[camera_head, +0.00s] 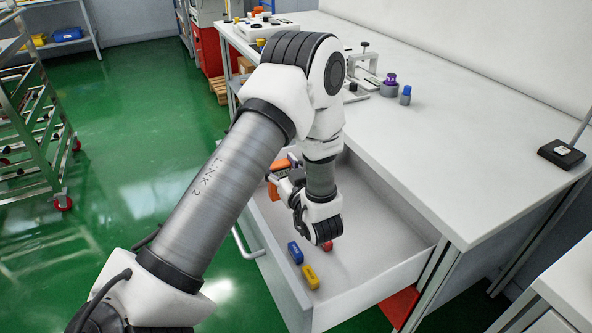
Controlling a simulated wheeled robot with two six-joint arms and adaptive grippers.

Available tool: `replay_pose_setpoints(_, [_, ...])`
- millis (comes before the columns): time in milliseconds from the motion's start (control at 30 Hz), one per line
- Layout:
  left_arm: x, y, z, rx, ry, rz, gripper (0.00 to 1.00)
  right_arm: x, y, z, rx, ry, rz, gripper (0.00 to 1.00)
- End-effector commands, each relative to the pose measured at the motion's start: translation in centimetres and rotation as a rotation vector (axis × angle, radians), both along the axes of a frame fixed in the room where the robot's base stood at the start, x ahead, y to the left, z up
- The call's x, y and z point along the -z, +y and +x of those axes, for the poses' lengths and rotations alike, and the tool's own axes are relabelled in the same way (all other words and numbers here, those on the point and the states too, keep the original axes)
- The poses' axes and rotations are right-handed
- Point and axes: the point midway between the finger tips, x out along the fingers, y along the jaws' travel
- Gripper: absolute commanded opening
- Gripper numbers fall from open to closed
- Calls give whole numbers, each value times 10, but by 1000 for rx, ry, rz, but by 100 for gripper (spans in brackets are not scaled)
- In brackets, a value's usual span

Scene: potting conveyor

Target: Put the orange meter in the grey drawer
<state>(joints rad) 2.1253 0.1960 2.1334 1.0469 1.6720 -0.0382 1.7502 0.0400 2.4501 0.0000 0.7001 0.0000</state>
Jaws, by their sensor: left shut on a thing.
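The drawer (372,232) under the white workbench stands open, its inside pale grey. My left arm reaches over it. My left gripper (283,180) is low at the drawer's far left part, partly hidden behind my own wrist. It is shut on the orange meter (274,191), of which only small orange parts show. I cannot tell whether the meter touches the drawer floor. My right gripper is not in view.
A blue block (295,252), a yellow block (310,277) and a partly hidden red piece (328,246) lie in the drawer's near part. The drawer's right side is clear. The workbench (450,130) overhangs its back. A wheeled rack (35,120) stands left.

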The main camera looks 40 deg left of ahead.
Motion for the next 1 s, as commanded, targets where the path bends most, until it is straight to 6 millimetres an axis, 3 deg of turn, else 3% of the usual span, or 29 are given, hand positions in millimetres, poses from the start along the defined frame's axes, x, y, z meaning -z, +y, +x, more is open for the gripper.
replay_pose_setpoints(333, [55,0,0,1,2,2,0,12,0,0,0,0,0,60])
replay_pose_setpoints(700, [60,0,0,1,-1,0,0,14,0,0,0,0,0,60])
replay_pose_setpoints(733, [59,0,0,1,-1,0,70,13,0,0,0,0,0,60])
replay_pose_setpoints(767, [59,0,0,1,-1,0,81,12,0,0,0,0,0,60])
replay_pose_setpoints(800, [59,0,0,1,-1,0,84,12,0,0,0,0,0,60])
replay_pose_setpoints(1000, [59,0,0,1,-1,0,84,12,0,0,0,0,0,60])
